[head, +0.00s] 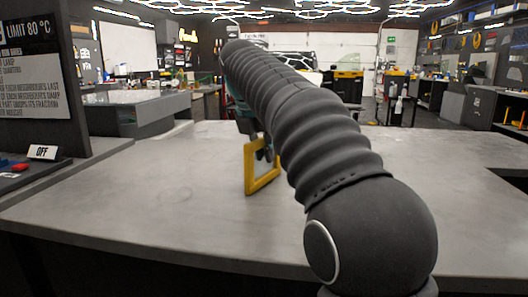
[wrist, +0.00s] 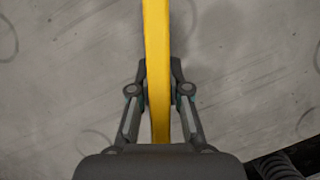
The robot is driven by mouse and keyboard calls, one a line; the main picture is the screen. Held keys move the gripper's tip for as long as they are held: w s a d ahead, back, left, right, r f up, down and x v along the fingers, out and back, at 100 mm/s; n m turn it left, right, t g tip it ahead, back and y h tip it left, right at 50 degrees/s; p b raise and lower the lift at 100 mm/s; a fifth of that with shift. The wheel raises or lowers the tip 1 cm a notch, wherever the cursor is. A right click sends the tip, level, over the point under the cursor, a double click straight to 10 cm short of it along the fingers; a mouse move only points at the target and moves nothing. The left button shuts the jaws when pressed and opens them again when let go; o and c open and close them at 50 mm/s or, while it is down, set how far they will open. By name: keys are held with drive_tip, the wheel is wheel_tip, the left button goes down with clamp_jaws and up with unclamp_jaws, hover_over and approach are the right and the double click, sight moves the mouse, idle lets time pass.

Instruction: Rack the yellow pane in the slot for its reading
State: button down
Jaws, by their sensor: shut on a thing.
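The yellow pane (head: 249,170) is a yellow square frame with a see-through middle. In the head view it stands upright just above or on the grey worktop, left of my arm; I cannot tell if it touches the surface. In the wrist view the yellow pane (wrist: 157,60) shows edge-on as a vertical yellow strip. My gripper (wrist: 160,88) is shut on it, one finger on each side. In the head view my arm hides most of the gripper. No rack with slots is clearly seen.
The grey worktop (head: 120,200) is mostly clear around the pane. At the left stand an "OFF" sign (head: 42,152), a red button (head: 20,167) and a dark panel with a "LIMIT 80 °C" notice (head: 28,70). The worktop has a notch at its right edge.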

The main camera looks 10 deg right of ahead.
drive_tip(key=c, duration=1.1)
unclamp_jaws()
drive_tip(key=shift+f, duration=0.1)
drive_tip(key=shift+c, duration=0.2)
